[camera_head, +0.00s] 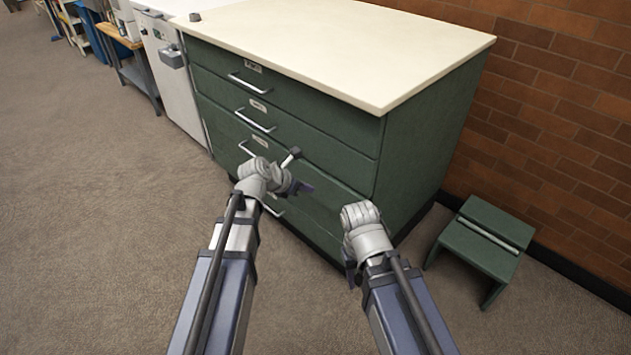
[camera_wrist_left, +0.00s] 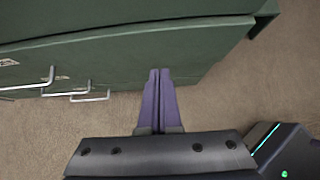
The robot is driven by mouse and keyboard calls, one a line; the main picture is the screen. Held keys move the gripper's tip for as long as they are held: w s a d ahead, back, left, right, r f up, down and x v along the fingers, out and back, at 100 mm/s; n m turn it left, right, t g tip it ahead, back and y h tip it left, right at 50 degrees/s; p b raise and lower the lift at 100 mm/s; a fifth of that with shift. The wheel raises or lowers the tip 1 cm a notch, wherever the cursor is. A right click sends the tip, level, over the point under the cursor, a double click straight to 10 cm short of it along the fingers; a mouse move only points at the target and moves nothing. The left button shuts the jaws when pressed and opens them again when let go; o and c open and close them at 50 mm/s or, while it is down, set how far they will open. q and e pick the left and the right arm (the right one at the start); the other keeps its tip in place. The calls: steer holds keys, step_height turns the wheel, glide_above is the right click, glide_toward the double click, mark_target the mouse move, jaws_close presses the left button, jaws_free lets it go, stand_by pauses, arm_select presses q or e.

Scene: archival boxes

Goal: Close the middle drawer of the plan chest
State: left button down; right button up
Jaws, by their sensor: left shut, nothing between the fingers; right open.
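The plan chest (camera_head: 430,125) is green with a cream top and a stack of drawers with silver bar handles. The upper drawer (camera_head: 315,102) and the one below it (camera_head: 310,140) look flush. The third drawer (camera_head: 325,178), likely the middle one, is partly hidden by my left gripper; I cannot tell how far it stands out. My left gripper (camera_head: 306,187) is shut and empty in front of the lower drawers. In the left wrist view its purple fingers (camera_wrist_left: 158,95) are together, close to a green drawer front (camera_wrist_left: 120,52). My right gripper (camera_head: 350,272) is open near the chest's front right corner, its fingers mostly hidden.
A green step stool (camera_head: 485,240) stands right of the chest, by the brick wall (camera_head: 570,100). A white cabinet (camera_head: 168,80) adjoins the chest's left side. A small grey object (camera_head: 195,17) sits on the top. Carpeted floor (camera_head: 90,220) is clear at left.

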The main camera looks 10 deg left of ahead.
arm_select(q)
steer(key=p+v, duration=0.4)
steer(key=v, duration=0.3)
arm_select(e)
steer(key=shift+r, duration=3.2)
arm_select(q)
steer(key=b, duration=0.7)
glide_toward(311, 172)
steer(key=a+f+x, duration=0.1)
steer(key=x, duration=0.4)
steer(key=shift+w+d+r, duration=0.25)
steer(key=shift+d+r, duration=0.05)
steer(key=shift+d, duration=0.35)
arm_select(e)
step_height(311, 172, down, 7)
steer(key=shift+f, duration=0.2)
